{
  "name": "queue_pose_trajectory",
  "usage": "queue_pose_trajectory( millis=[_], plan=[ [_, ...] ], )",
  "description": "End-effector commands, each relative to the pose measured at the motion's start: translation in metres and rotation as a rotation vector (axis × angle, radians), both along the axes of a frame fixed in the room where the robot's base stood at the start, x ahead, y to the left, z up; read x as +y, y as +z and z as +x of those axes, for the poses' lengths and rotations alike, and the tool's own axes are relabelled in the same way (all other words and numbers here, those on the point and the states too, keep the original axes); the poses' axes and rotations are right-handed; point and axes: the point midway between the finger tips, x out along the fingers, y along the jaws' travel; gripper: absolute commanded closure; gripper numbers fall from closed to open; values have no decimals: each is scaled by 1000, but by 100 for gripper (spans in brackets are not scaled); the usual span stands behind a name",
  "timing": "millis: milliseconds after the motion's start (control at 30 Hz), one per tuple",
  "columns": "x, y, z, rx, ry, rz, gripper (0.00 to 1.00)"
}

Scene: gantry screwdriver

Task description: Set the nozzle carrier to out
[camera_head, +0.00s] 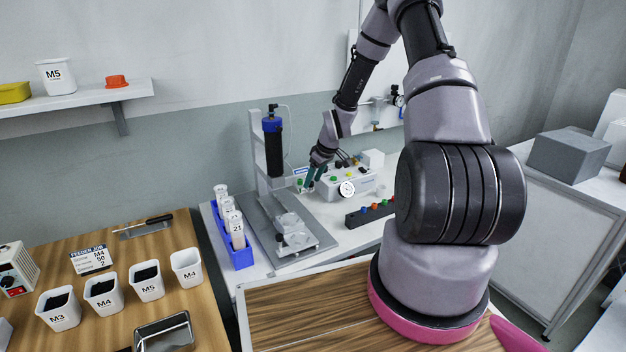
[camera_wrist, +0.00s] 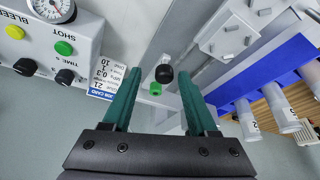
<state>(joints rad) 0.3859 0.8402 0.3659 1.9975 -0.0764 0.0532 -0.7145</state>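The dispensing stand (camera_head: 255,150) is a grey upright on a base plate, with a black cylinder with a blue cap (camera_head: 273,145) on it. I cannot tell for sure which part is the nozzle carrier. My gripper (camera_head: 309,184) is to the right of the stand, beside the control box (camera_head: 348,184). In the wrist view my gripper (camera_wrist: 159,72) is open, its teal fingers apart. A black knob (camera_wrist: 164,74) and a small green part (camera_wrist: 155,89) show between the fingers; contact cannot be told. A white plate with grey pegs (camera_wrist: 225,34) lies to the right.
A blue rack (camera_head: 238,255) with white tubes stands left of the base plate. A job card (camera_wrist: 105,78) is beside the control box. A dark strip with coloured buttons (camera_head: 368,213) lies in front of the box. White bins (camera_head: 103,293) stand on the wooden table.

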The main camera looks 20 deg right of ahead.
Motion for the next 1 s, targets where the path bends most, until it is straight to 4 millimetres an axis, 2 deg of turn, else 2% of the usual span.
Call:
queue_pose_trajectory(
  millis=[133, 233, 500, 700, 1000],
  plan=[
    [0, 4, -1, -1, 0, 1, 41],
    [-3, 15, -4, -1, 0, 0, 41],
    [-16, 65, -21, -3, -3, -1, 41],
    [-22, 91, -31, -2, -2, -1, 41],
    [-23, 100, -35, 0, 0, 0, 41]
  ],
)
